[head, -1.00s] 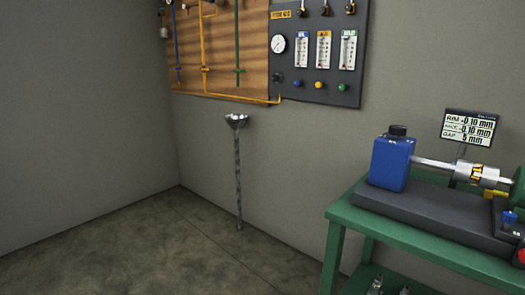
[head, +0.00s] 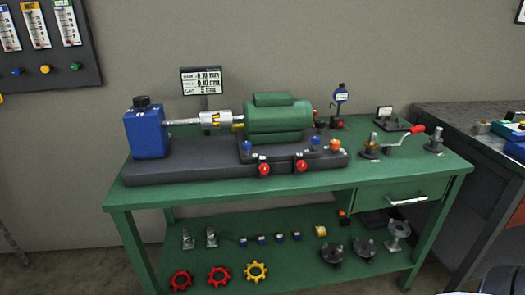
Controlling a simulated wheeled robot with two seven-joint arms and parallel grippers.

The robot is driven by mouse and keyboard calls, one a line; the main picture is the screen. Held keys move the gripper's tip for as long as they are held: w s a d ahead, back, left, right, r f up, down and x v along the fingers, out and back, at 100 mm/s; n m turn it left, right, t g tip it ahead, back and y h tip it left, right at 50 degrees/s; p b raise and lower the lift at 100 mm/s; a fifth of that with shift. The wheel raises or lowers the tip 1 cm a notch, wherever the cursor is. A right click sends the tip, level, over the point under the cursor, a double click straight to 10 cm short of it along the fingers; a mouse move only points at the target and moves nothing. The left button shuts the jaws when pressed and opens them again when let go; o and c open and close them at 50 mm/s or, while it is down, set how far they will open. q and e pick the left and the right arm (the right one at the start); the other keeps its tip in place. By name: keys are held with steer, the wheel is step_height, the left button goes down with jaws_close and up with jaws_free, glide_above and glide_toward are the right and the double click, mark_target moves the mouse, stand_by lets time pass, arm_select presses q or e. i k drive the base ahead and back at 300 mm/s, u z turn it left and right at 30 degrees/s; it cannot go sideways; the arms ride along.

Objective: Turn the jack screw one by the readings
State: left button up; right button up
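A small display (head: 201,80) stands behind the machine on the green bench; its three lines of readings are blurred now. The blue pump unit (head: 146,132) and green motor (head: 278,118) sit on a dark base, joined by a shaft and silver coupling (head: 215,121). Two red knobs, a left one (head: 264,168) and a right one (head: 302,165), project from the base's front. Two blue knobs, a left one (head: 248,146) and a right one (head: 315,141), sit higher up. Labels are too small to show which is jack screw one. Neither gripper is in view.
A dark cabinet (head: 458,130) stands at the right. The bench's front strip is clear.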

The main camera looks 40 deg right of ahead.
mark_target(264, 169)
steer(key=z, duration=0.2)
steer(key=k, duration=0.1)
steer(key=z, duration=0.9)
